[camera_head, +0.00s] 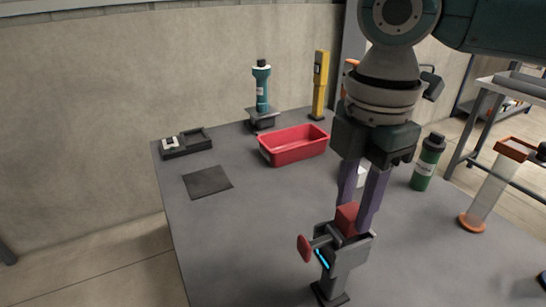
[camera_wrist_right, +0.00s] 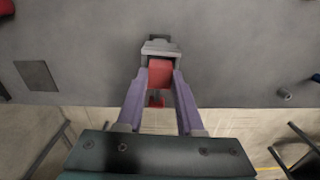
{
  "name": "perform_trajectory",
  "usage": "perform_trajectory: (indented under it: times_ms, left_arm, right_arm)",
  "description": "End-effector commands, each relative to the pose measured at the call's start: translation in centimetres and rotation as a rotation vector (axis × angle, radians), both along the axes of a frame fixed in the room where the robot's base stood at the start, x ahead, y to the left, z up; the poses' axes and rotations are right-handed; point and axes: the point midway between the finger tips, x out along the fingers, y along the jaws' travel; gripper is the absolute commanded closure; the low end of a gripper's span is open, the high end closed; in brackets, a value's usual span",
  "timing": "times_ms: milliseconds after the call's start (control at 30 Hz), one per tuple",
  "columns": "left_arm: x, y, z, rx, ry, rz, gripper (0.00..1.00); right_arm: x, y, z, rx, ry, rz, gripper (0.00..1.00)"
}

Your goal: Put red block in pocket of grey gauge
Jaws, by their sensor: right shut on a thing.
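The red block (camera_head: 346,217) is between the purple fingers of my right gripper (camera_head: 354,214), which is shut on it. It is at the top of the grey gauge (camera_head: 345,262), which stands on the table with a red knob on its left and a lit cyan strip. The block's lower part is hidden by the gauge, so I cannot tell how deep it sits in the pocket. In the right wrist view the red block (camera_wrist_right: 160,73) lies between the fingertips, against the grey gauge (camera_wrist_right: 161,47). My left gripper is not in view.
A red tray (camera_head: 294,157), a teal device (camera_head: 261,88) and a yellow tool (camera_head: 320,82) stand at the back. A black holder (camera_head: 187,151) and a dark mat (camera_head: 207,181) lie left. A green bottle (camera_head: 428,163) stands right. The table's left front is clear.

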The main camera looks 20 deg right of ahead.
Motion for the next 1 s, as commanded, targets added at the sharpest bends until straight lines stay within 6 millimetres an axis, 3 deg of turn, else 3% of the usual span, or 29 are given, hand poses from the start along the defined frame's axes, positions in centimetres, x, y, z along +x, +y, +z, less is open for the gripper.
perform_trajectory:
  times_ms: [100, 500, 533, 767, 1000]
  left_arm:
    - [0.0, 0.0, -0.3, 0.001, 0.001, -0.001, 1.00]
    - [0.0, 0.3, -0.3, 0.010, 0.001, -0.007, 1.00]
    - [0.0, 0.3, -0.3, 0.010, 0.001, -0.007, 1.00]
    - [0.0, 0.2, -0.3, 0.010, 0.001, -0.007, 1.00]
    - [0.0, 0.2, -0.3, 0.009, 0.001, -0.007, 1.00]
  right_arm:
    - [-0.1, 0.0, -1.6, 0.000, 0.003, 0.001, 1.00]
    - [0.0, 0.0, -2.1, 0.000, 0.000, 0.001, 1.00]
    - [0.0, 0.0, -2.1, 0.000, 0.000, 0.001, 0.62]
    - [0.0, 0.0, -2.1, 0.000, 0.000, 0.001, 0.36]
    - [0.0, 0.0, -2.1, 0.000, 0.001, 0.001, 0.34]
